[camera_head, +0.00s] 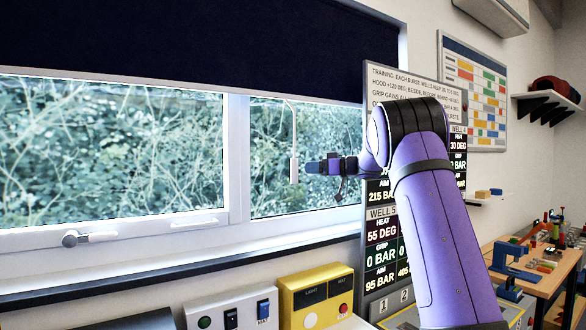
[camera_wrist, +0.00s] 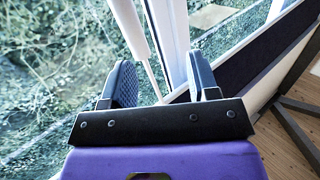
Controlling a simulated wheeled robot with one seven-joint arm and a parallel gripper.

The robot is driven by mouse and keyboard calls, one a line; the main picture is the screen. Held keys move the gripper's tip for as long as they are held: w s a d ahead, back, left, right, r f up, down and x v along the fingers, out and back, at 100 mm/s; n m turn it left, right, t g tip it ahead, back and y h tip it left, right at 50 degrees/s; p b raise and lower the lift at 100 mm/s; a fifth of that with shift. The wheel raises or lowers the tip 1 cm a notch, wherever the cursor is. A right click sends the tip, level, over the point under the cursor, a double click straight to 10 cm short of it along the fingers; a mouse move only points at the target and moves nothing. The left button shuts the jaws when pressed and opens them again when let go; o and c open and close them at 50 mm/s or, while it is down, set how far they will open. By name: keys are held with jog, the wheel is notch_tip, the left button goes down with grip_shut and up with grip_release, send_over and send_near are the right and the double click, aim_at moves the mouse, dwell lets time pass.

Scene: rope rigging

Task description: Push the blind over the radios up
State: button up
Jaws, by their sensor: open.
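A dark navy blind (camera_head: 190,45) covers the top part of the window, its lower edge well above the sill. A thin cord hangs from its right part and ends in a white handle (camera_head: 294,170). My gripper (camera_head: 308,167) is level with the handle, just to its right, with jaws open. In the wrist view a white handle (camera_wrist: 130,28) and its thin end reach down toward the space between the two fingers of my gripper (camera_wrist: 162,80). I cannot tell whether they touch it. Nothing clearly recognisable as a radio shows.
A grey switch box (camera_head: 232,308) and a yellow box (camera_head: 316,292) stand below the sill. A tall display board (camera_head: 381,235) stands behind my arm. A workbench (camera_head: 535,285) with tools and parts is at the right. Foliage shows through the window.

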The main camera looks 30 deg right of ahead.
jog(key=w+a, duration=0.3)
jog(key=w, duration=0.7)
jog(key=shift+w+a+t, duration=0.25)
jog(key=shift+w+t, duration=0.1)
jog(key=shift+t, duration=0.05)
jog(key=shift+f, duration=0.1)
grip_shut()
